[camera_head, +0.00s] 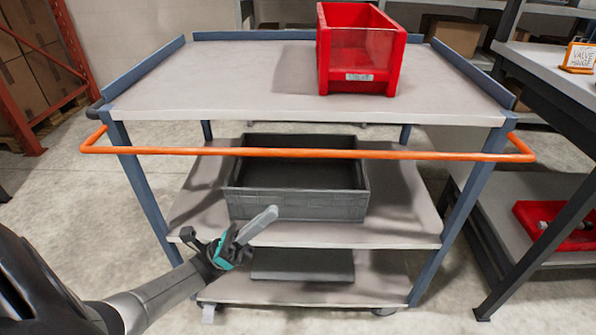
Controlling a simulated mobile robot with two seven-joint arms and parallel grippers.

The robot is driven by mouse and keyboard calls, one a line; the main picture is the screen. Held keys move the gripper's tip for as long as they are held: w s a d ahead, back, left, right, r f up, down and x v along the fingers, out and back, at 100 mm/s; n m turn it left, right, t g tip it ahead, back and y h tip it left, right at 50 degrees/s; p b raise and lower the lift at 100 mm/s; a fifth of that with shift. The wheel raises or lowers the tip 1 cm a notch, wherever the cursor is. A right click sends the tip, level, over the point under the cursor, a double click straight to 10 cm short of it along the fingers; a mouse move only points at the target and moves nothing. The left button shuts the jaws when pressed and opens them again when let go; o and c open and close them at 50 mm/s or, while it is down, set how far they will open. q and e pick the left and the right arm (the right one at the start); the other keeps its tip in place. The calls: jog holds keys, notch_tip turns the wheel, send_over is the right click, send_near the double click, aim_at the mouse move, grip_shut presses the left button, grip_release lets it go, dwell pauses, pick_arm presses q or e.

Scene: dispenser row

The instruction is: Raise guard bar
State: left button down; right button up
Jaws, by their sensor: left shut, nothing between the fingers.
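The orange guard bar (300,153) runs level across the front of the cart, below its top shelf (230,75). Its bent ends wrap around the two front posts. My left gripper (268,215) is low in front of the cart, below the bar and apart from it. Its fingers are shut and empty, pointing up and to the right, in front of the grey crate's lower edge. My right gripper is not in the picture.
A red bin (360,50) stands at the back of the top shelf. A grey crate (295,207) sits on the middle shelf. A dark workbench (555,90) stands close on the right, with a red tray (560,225) below. Floor is open on the left.

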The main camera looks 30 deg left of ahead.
pick_arm(q)
jog(key=w+d+r+p, duration=0.1)
jog(key=w+d+r, duration=0.1)
jog(key=r, duration=0.2)
jog(key=w+d+r, duration=0.1)
jog(key=w+r, duration=0.1)
jog(key=r, duration=0.3)
jog(key=shift+w+d+r+p, duration=0.2)
jog(key=shift+w+d+p, duration=0.1)
jog(key=shift+d+p, duration=0.05)
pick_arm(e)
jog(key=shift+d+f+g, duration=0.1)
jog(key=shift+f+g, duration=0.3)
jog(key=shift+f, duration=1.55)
